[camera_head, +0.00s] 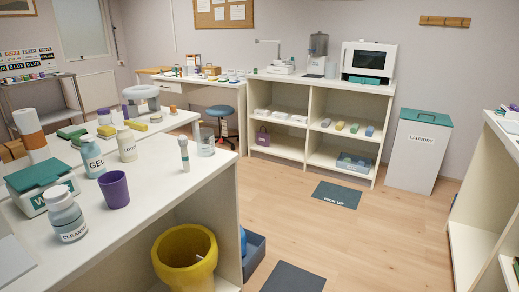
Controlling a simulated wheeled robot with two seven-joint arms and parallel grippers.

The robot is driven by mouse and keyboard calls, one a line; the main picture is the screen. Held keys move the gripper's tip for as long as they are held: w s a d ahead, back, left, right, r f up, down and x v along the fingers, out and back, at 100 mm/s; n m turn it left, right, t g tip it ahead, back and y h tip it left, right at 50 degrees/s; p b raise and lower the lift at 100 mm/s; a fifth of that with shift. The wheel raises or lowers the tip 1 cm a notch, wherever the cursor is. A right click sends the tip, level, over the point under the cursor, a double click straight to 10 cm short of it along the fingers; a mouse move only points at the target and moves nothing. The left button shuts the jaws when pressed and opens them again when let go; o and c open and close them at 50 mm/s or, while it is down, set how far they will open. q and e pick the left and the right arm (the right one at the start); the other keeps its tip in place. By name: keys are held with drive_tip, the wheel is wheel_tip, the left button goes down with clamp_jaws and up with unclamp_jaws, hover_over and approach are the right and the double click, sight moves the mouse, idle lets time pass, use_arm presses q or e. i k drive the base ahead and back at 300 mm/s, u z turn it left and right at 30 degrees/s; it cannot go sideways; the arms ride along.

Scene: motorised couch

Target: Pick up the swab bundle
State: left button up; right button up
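No thing in view is clearly marked as the swab bundle. A slim upright white object with a greenish band (184,154) stands near the right end of the near counter (145,190). It may be the swab bundle, but it is too small to tell. It stands just left of a clear glass beaker (205,142), apart from it. Neither of my grippers is in view.
Near it stand a purple cup (114,190), a gel bottle (92,158), a lotion bottle (127,145), a cleanser bottle (65,215) and a green-lidded box (40,184). A yellow bin (185,258) stands below the counter. Open floor (300,215) lies to the right.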

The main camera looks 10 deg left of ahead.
sight(183, 139)
drive_tip(key=z, duration=0.4)
drive_tip(key=i, duration=0.95)
drive_tip(key=u, duration=2)
